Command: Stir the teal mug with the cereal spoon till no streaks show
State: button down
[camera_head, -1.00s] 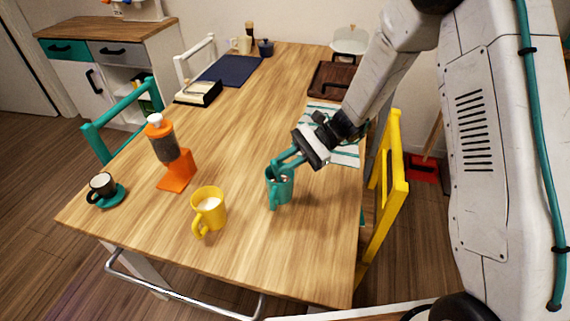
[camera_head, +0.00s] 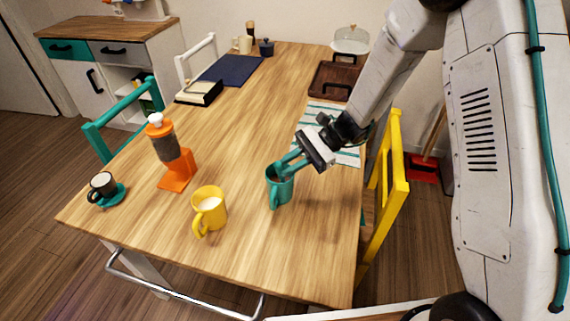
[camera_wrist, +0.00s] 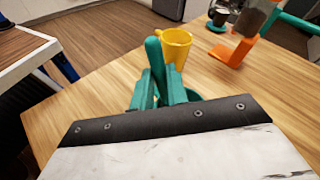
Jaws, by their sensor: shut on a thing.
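The teal mug (camera_head: 279,192) stands upright on the wooden table near its front right part. My gripper (camera_head: 287,165) reaches down from the right, with its teal fingers at the mug's mouth. The fingers are shut on the cereal spoon, which is mostly hidden between them and inside the mug. In the wrist view the fingers (camera_wrist: 160,78) cover most of the teal mug (camera_wrist: 143,97). The mug's contents are too hidden to tell whether streaks show.
A yellow mug (camera_head: 209,211) with pale contents stands left of the teal mug. An orange grinder (camera_head: 173,160) and a dark cup on a teal saucer (camera_head: 118,193) are farther left. A striped cloth (camera_head: 345,153) lies behind my gripper. A yellow chair (camera_head: 385,190) stands at the right edge.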

jog(key=shift+w+a+f, duration=0.1)
jog(key=shift+w+a, duration=0.15)
jog(key=shift+w, duration=0.2)
jog(key=shift+s+a, duration=0.15)
jog(key=shift+s, duration=0.15)
jog(key=s+a+r, duration=0.1)
jog(key=s+r, duration=0.2)
jog(key=r, duration=0.6)
jog(key=shift+s+a+r, duration=0.2)
jog(key=shift+s, duration=0.15)
jog(key=shift+r, duration=0.15)
dwell(0.7)
jog(key=shift+r, duration=2.4)
jog(key=shift+d, duration=0.1)
